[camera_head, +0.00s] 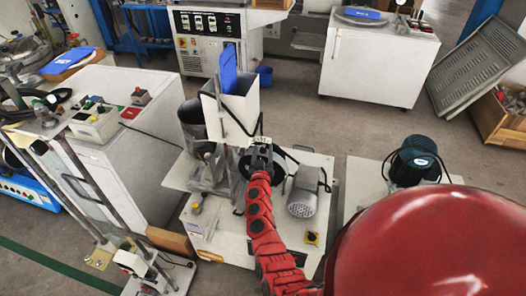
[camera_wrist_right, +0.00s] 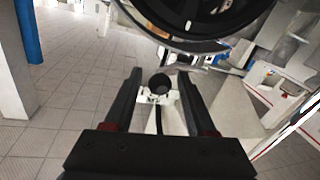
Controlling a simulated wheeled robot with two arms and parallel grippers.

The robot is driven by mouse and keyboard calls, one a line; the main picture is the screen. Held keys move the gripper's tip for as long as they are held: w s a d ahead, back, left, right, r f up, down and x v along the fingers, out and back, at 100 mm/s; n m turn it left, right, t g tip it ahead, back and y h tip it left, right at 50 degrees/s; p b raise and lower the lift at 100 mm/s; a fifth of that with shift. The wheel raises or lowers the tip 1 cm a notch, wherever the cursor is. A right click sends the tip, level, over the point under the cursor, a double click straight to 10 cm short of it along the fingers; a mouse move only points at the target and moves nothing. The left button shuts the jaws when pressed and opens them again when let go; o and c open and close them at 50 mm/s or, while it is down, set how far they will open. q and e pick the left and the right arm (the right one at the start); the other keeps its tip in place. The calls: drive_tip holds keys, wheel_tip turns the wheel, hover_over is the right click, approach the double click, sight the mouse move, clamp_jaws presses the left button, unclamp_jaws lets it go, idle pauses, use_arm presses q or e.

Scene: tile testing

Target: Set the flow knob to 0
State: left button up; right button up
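A small round black knob (camera_wrist_right: 160,83) on a white fitting shows in the right wrist view. It appears between the two fingers of my right gripper (camera_wrist_right: 161,74), with gaps on both sides, and I see no contact. I cannot read a scale or setting on it, nor confirm that it is the flow knob. In the head view my right gripper (camera_head: 262,150) is at the end of the red arm, just below the white hopper (camera_head: 240,105) and by a black wheel (camera_head: 284,163). The knob is not clear there. My left gripper is not in view.
The black wheel's rim (camera_wrist_right: 200,35) fills the top of the wrist view, close above the fingers. A grey motor (camera_head: 303,196) and a yellow-based button (camera_head: 312,238) are on the machine base. A white cabinet (camera_head: 150,130) stands left; grey floor lies behind.

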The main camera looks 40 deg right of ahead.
clamp_jaws()
idle(1.2)
